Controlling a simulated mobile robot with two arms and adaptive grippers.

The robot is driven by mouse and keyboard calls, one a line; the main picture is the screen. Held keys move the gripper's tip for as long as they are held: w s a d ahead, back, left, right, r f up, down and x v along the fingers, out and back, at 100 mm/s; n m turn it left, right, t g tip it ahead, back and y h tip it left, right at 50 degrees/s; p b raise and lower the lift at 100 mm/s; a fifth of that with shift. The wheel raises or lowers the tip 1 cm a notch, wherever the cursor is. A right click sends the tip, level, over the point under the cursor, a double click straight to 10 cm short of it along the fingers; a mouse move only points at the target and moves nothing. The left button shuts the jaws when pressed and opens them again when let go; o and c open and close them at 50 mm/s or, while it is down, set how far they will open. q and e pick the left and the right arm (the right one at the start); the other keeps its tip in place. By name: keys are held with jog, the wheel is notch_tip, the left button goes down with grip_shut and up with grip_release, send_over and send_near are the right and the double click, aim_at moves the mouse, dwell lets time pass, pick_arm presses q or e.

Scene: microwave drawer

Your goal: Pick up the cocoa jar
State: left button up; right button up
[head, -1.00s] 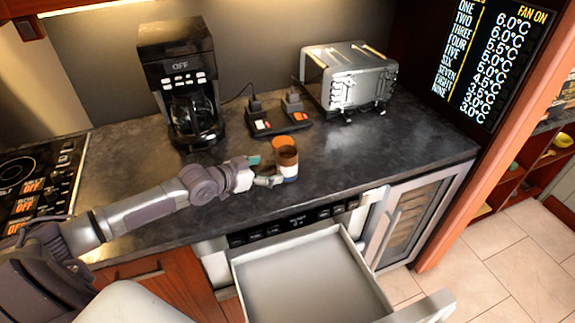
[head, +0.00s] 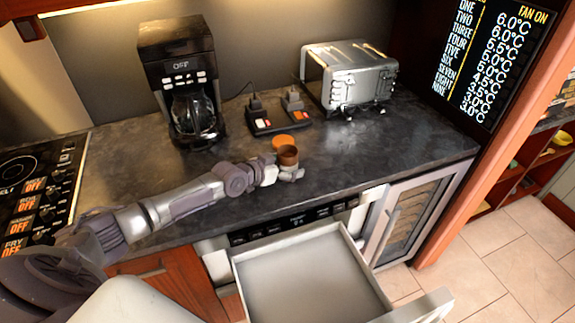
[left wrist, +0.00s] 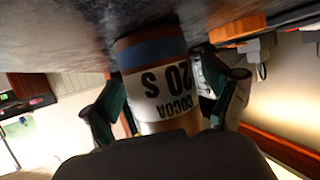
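The cocoa jar (head: 288,152) stands on the dark counter, with a brown body and an open-looking top. In the left wrist view the jar (left wrist: 165,85) appears upside down, with a white label reading COCOA and a blue band. My left gripper (head: 285,174) is at the jar's near side and hides its lower part. In the left wrist view its two green-padded fingers are spread, one on each side of the jar; contact is not clear. My right gripper is not in view.
An orange disc (head: 283,141) lies just behind the jar. A switch box (head: 275,120), a coffee maker (head: 182,85) and a toaster (head: 348,76) stand farther back. Below the counter's front edge, a drawer (head: 310,278) is pulled open. Counter to the jar's right is clear.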

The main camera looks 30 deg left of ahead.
pick_arm(q)
jog(key=c, duration=1.2)
jog(key=shift+r, duration=0.1)
jog(key=shift+c, duration=0.2)
